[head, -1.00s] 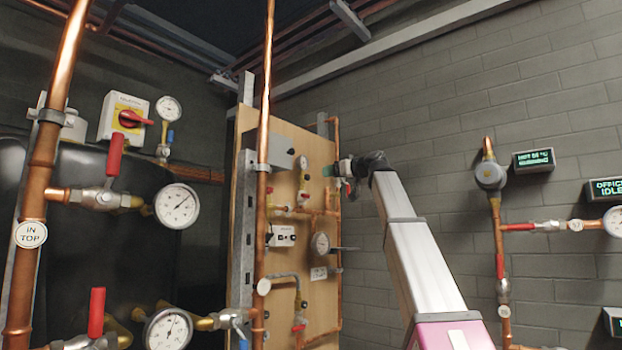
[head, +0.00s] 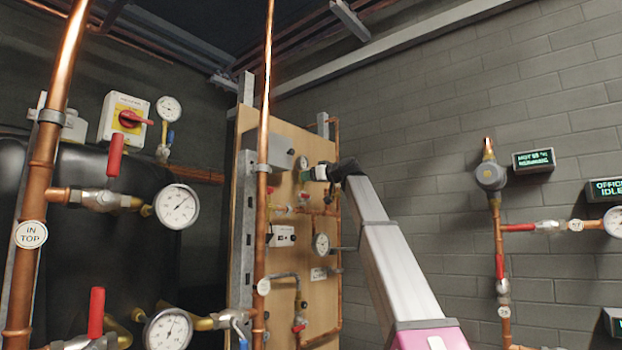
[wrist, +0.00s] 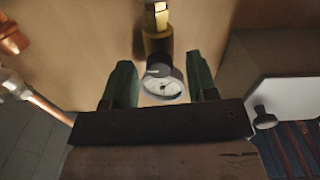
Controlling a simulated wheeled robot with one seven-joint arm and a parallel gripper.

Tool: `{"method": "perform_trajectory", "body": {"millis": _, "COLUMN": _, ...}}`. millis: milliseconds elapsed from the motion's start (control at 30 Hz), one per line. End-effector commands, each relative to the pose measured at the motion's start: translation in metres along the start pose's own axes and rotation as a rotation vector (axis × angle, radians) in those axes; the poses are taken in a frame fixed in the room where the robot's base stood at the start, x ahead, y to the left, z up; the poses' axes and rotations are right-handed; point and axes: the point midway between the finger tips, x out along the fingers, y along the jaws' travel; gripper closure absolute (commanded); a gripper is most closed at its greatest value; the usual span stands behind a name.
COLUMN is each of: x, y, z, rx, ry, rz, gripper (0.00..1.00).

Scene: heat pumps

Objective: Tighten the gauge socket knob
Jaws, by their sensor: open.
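In the wrist view, a small round gauge (wrist: 163,88) with a white dial shows between the two green fingers of my gripper (wrist: 160,82). A dark round collar sits just behind the dial, below a brass fitting (wrist: 158,42) on the wooden board; I cannot tell which part is the socket knob. The fingers are open, one on each side of the gauge, and I cannot tell whether they touch it. In the head view, my gripper (head: 314,173) is at the upper part of the board, beside a small gauge (head: 301,163).
The wooden board (head: 290,140) carries copper pipes, a lower gauge (head: 321,243) and a grey box (head: 281,153). A vertical copper pipe (head: 263,120) stands in front of the board's left side.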

Motion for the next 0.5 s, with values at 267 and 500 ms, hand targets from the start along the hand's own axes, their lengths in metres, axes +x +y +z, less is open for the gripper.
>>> {"method": "perform_trajectory", "body": {"millis": 267, "x": -0.0002, "y": -0.0001, "z": 0.0000, "rx": 0.000, "ry": 0.000, "rz": 0.000, "gripper": 0.97}}
{"method": "perform_trajectory", "body": {"millis": 500, "x": -0.0003, "y": -0.0002, "z": 0.0000, "rx": 0.016, "ry": 0.000, "rz": -0.001, "gripper": 0.97}}
